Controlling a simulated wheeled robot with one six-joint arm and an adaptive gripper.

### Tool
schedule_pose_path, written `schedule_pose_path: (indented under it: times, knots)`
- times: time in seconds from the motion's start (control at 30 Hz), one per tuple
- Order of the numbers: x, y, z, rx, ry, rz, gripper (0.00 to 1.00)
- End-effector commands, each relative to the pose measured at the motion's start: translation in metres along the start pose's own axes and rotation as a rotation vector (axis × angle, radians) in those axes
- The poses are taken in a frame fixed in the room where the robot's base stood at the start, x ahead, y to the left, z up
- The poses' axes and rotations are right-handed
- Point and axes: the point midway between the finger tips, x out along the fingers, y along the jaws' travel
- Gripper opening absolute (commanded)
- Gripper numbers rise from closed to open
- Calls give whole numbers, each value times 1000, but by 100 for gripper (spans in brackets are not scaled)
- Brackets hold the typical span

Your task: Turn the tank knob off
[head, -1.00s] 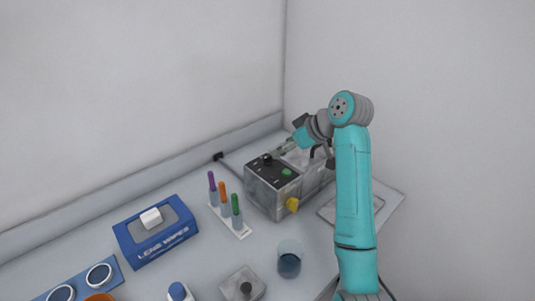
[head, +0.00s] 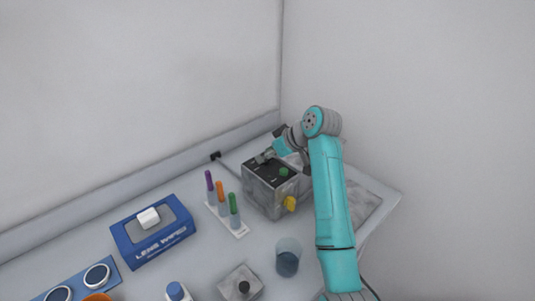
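The tank (head: 262,197) is a grey box with a black control panel (head: 260,168) on top. A green button (head: 283,172) sits on the panel and a yellow tap (head: 290,203) on the tank's front right corner. My gripper (head: 264,157) is at the back left part of the panel, where the dark knob is. It covers the knob, so I cannot see the knob's setting. The fingers are small and blurred, and I cannot tell whether they are open or touch the knob.
A rack with purple, orange and green-capped tubes (head: 222,203) stands left of the tank. A blue lens wipes box (head: 152,233) lies further left. Walls close the back and right.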

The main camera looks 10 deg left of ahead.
Motion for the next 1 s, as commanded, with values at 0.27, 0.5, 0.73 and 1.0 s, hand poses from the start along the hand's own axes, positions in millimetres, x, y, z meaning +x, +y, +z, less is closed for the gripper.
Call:
schedule_pose_path:
  times: [0.27,0.5,0.73,1.0]
  knots:
    - [0,0,0,2,0,2,7]
    - [0,-1,0,40,0,42,7]
    - [0,-4,-1,146,1,147,7]
    - [1,-6,-2,322,1,325,7]
